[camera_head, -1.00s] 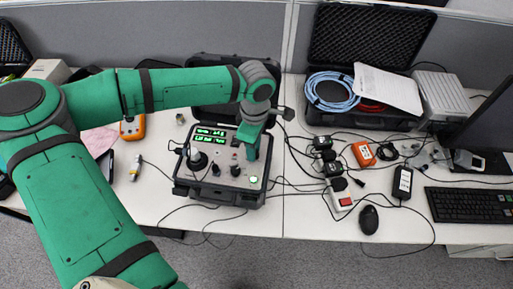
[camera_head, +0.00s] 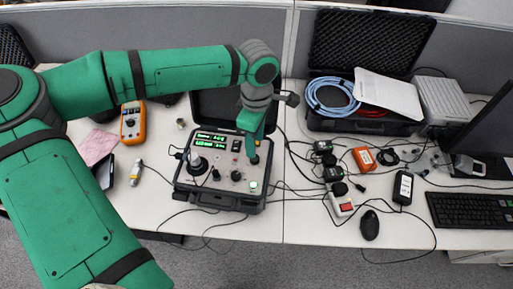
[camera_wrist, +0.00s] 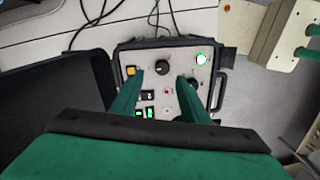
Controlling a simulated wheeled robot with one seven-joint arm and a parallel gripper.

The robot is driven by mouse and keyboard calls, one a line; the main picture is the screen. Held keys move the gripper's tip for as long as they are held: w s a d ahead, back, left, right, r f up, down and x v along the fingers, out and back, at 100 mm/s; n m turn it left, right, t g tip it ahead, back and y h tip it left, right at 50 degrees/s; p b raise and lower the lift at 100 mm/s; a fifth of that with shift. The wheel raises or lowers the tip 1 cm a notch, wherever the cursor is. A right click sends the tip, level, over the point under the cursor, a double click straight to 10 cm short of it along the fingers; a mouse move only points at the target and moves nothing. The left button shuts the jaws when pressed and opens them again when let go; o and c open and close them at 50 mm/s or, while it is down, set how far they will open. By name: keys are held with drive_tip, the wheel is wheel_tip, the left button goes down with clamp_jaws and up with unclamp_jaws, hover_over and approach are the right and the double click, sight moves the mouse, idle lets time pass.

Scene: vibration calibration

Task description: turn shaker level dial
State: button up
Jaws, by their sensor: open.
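The shaker control box (camera_head: 205,198) is an open black case with a grey panel on the desk. It also shows in the wrist view (camera_wrist: 226,60). My gripper (camera_head: 251,150) points down at this dial. In the wrist view my gripper (camera_wrist: 159,78) is open, with one finger on each side of the dial (camera_wrist: 162,67). I cannot tell whether the fingers touch it.
A green-lit button (camera_head: 253,184), another black knob (camera_head: 236,177), a black round shaker (camera_head: 197,164) and lit green displays (camera_head: 211,139) are on the panel. An orange meter (camera_head: 132,121) stands left. Cables, chargers and a mouse (camera_head: 369,225) lie right.

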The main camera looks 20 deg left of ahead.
drive_tip(key=shift+w+r, duration=0.1)
drive_tip(key=shift+r, duration=2.3)
